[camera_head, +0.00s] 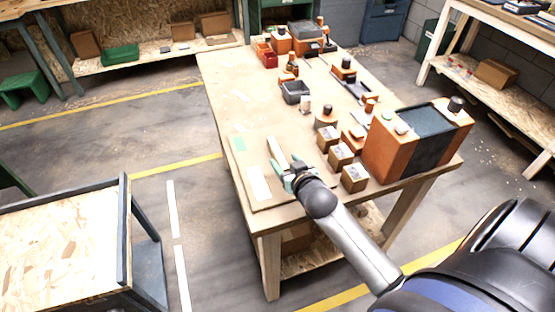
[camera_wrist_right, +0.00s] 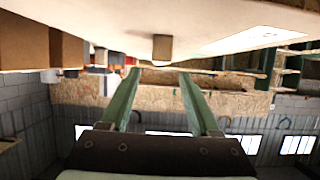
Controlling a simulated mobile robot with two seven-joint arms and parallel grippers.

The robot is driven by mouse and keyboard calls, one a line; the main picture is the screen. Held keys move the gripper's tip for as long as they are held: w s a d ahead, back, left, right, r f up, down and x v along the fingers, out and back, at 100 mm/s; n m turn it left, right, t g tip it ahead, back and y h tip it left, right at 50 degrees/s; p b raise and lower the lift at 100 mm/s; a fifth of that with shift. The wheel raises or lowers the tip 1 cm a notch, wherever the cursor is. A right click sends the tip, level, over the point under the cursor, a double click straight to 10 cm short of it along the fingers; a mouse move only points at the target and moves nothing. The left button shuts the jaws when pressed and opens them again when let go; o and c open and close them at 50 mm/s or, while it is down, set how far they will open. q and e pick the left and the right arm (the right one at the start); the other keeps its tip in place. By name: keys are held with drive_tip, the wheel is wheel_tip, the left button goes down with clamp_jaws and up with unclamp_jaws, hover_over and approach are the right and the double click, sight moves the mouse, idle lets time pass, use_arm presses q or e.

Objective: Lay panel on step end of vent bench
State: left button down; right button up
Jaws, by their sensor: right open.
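The wooden bench (camera_head: 250,105) runs away from me through the middle of the head view. A thin flat board (camera_head: 277,199), which may be the panel, lies on its near left end, with white and pale green patches. A pale upright strip (camera_head: 277,150) shows just beyond my right gripper (camera_head: 288,172). This gripper is low over the near end, its green fingers apart. In the right wrist view the fingers (camera_wrist_right: 155,90) are also spread with nothing between them; a small brown block (camera_wrist_right: 162,48) shows beyond. I cannot tell which part is the step end. My left gripper is out of view.
A large orange-and-dark box (camera_head: 392,148) stands at the bench's right edge. Small wooden blocks (camera_head: 340,155) stand between it and my right gripper. A grey bin (camera_head: 295,92) sits farther back. A cart (camera_head: 60,250) stands at left, with clear floor between.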

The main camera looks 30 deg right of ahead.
sight(278, 153)
drive_tip(key=shift+x, duration=2.9)
drive_tip(key=shift+f, duration=0.1)
clamp_jaws()
